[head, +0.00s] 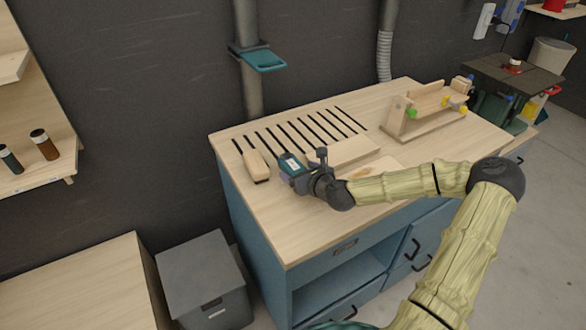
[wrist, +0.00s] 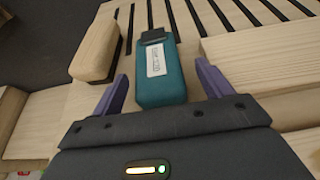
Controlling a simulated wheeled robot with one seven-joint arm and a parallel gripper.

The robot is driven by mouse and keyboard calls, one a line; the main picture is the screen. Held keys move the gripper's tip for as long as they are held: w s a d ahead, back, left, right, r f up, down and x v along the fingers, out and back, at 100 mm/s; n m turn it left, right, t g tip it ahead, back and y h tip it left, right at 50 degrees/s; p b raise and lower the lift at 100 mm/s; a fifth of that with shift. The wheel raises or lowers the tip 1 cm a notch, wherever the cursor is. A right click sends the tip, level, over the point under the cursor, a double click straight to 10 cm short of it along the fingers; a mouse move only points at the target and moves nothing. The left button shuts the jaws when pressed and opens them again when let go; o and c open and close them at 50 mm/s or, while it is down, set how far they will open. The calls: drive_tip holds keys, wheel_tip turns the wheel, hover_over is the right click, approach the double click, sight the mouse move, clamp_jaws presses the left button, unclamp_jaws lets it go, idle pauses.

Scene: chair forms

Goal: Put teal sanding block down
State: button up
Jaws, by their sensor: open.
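The teal sanding block (wrist: 161,80) lies on the slotted wooden bench top (head: 252,218), with a white label on its upper face and a dark part at its far end. In the head view the teal block (head: 290,161) shows just beyond my gripper (head: 297,171). In the wrist view my gripper (wrist: 162,88) is open, its purple fingers standing apart on either side of the near end of the block. A gap shows between each finger and the block. The block's underside is hidden.
A wooden brush-like block (wrist: 95,45) lies left of the teal block. Pale wooden boards (head: 347,151) lie to the right, and a wooden jig (head: 426,112) stands at the back right. A teal bracket (head: 262,60) juts from the pipe behind. The bench's front left is clear.

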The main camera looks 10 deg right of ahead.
sight(294, 169)
drive_tip(key=shift+x, duration=1.55)
drive_tip(key=shift+a, duration=0.1)
drive_tip(key=c, duration=1.2)
wheel_tip(294, 169, up, 10)
drive_tip(key=shift+r+p, duration=0.1)
drive_tip(key=shift+p, duration=0.2)
